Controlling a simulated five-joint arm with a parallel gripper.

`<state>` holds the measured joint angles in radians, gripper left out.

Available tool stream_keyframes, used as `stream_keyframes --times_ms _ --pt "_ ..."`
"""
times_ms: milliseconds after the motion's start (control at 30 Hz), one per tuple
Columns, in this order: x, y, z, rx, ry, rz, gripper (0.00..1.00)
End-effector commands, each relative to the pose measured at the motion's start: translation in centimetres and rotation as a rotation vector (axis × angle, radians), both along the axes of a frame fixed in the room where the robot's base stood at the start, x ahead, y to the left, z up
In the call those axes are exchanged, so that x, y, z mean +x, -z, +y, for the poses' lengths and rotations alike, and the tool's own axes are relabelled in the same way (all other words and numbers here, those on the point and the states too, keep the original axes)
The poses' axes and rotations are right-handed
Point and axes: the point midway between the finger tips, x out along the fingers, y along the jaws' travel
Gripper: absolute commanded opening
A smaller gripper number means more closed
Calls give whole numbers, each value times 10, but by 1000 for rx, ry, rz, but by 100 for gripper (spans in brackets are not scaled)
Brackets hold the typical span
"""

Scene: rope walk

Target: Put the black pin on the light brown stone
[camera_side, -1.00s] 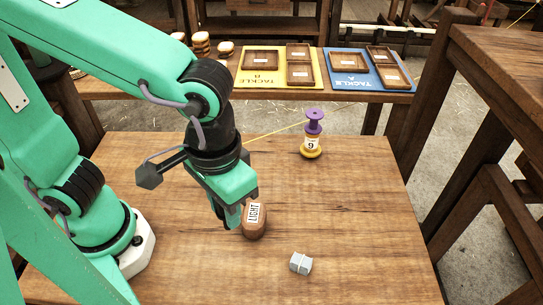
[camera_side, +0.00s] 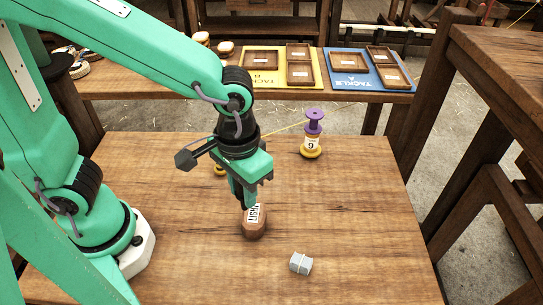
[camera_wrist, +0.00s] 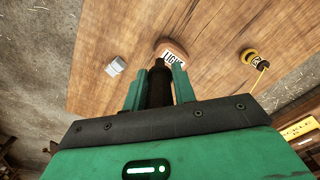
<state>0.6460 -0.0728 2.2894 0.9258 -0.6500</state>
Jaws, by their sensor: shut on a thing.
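The light brown stone (camera_side: 256,228), a rounded brown weight with a white "LIGHT" label, stands on the wooden table in the side view. It also shows at the top middle of the wrist view (camera_wrist: 170,46). My gripper (camera_wrist: 158,82) is shut on the black pin (camera_wrist: 160,88), a dark upright shaft between the two green fingers. In the side view my gripper (camera_side: 248,193) points down just above and behind the stone, overlapping its top. The pin is hidden by the fingers there. I cannot tell whether the pin touches the stone.
A small grey block (camera_side: 301,263) lies right of the stone. A yellow object (camera_side: 220,170) is partly hidden behind my gripper. Trays on yellow (camera_side: 280,67) and blue (camera_side: 370,69) boards lie behind. The front right table is clear.

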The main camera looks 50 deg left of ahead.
Motion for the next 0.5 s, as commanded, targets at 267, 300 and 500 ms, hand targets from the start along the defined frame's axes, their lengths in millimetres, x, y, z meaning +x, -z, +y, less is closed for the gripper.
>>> stream_keyframes --times_ms 267,300,500 --pt "31 21 17 0 -3 1 0" --pt "33 22 18 0 -2 0 0" --pt "37 24 20 -1 0 -2 0"
